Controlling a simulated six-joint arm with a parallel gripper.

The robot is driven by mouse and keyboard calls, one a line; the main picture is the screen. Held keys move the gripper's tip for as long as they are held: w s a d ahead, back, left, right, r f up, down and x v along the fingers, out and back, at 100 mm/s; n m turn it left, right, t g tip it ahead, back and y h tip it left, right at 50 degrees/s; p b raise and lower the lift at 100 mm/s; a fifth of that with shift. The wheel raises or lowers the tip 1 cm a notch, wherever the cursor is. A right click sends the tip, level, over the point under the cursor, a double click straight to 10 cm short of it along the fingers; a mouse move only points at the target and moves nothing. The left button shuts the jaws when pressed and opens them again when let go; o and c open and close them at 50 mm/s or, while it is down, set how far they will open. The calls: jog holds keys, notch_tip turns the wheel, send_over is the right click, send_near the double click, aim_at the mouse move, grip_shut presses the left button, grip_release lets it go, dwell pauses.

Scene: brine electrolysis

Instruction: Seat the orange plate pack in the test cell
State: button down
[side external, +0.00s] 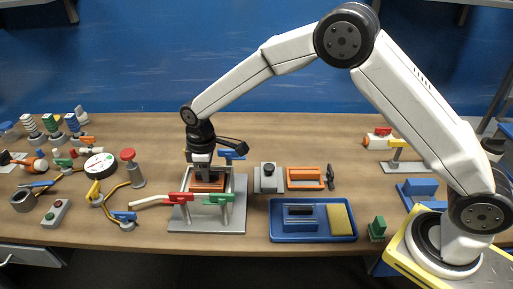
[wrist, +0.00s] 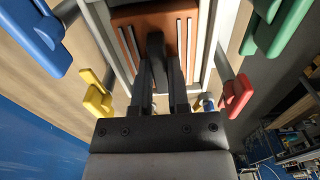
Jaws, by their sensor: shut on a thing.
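The orange plate pack (side external: 207,186) is level at the top of the test cell, beneath my gripper (side external: 203,165). In the wrist view, the pack (wrist: 127,37) shows its orange top, pale strips and a dark upright handle (wrist: 155,45). My gripper (wrist: 159,85) is shut on that handle. The test cell (side external: 180,216) is a grey base with an open frame and posts. Pale walls of the cell (wrist: 208,40) lie along the pack's sides. The pack's underside is hidden, so I cannot tell how deep it sits.
Red (side external: 179,198), green (side external: 218,199) and blue (side external: 232,155) clamp handles surround the cell; a yellow one (wrist: 96,95) shows in the wrist view. A blue tray (side external: 313,236) with a yellow pad (side external: 340,218) stands right. Gauge and cables lie left.

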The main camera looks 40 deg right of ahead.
jog(key=shift+f, duration=1.8)
jog(key=shift+f, duration=0.1)
jog(key=c, duration=0.6)
grip_release()
notch_tip(320, 180, up, 12)
jog(key=shift+r, duration=0.1)
jog(key=s+d+f+m+t, duration=0.1)
jog(key=s+d+m, duration=0.2)
jog(key=s+d, duration=0.2)
jog(key=s+d+f+m, duration=0.1)
jog(key=s+d+m, duration=0.2)
jog(key=s+d, duration=0.3)
jog(key=s+d+f+m+t, duration=0.1)
jog(key=s+d+m, duration=0.2)
jog(key=s, duration=0.8)
jog(key=shift+s+d+t, duration=0.2)
jog(key=shift+d+t, duration=0.1)
jog(key=shift+d, duration=0.85)
